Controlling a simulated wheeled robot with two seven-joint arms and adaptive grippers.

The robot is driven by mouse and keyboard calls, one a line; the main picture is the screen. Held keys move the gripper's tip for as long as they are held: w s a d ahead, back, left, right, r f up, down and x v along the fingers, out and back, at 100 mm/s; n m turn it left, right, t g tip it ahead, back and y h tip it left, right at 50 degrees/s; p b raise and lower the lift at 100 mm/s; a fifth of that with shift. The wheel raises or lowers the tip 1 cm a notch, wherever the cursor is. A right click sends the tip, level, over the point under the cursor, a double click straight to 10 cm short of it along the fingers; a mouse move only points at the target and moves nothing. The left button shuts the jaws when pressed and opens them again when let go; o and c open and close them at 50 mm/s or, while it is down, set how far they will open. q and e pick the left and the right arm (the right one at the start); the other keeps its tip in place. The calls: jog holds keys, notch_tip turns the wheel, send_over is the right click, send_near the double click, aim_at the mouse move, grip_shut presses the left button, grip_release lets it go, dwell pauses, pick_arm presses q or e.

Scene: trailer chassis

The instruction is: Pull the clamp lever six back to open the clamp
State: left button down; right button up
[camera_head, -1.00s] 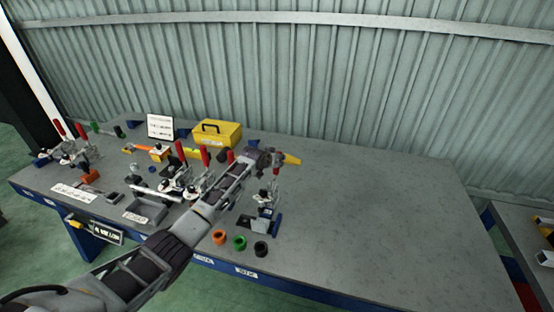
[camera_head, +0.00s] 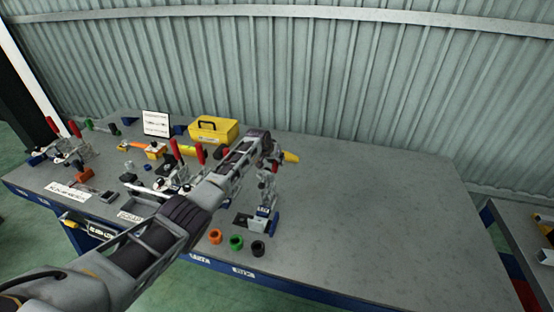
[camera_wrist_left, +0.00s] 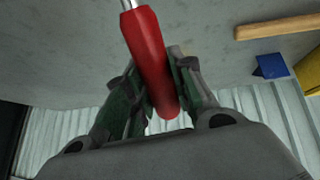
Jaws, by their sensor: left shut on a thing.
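My left gripper (camera_head: 274,152) is over the rightmost clamp (camera_head: 267,188) on the grey bench. In the left wrist view its fingers (camera_wrist_left: 155,72) are shut around a red lever handle (camera_wrist_left: 148,48), one finger on each side. The handle's metal shank shows at the top of that view. My right gripper is not in view.
A yellow toolbox (camera_head: 213,130) stands behind my left arm. More red-handled clamps (camera_head: 65,140) stand at the left. Orange, green and black rings (camera_head: 236,242) lie near the front edge. The bench's right side is clear; a corrugated wall (camera_head: 350,80) rises behind.

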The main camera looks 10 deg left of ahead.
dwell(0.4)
pick_arm(q)
jog(key=c, duration=1.2)
grip_release()
jog(key=shift+w+f, duration=0.1)
jog(key=shift+f, duration=0.05)
jog(key=shift+r, duration=0.25)
jog(key=shift+v, duration=5.85)
jog(key=shift+f, duration=0.1)
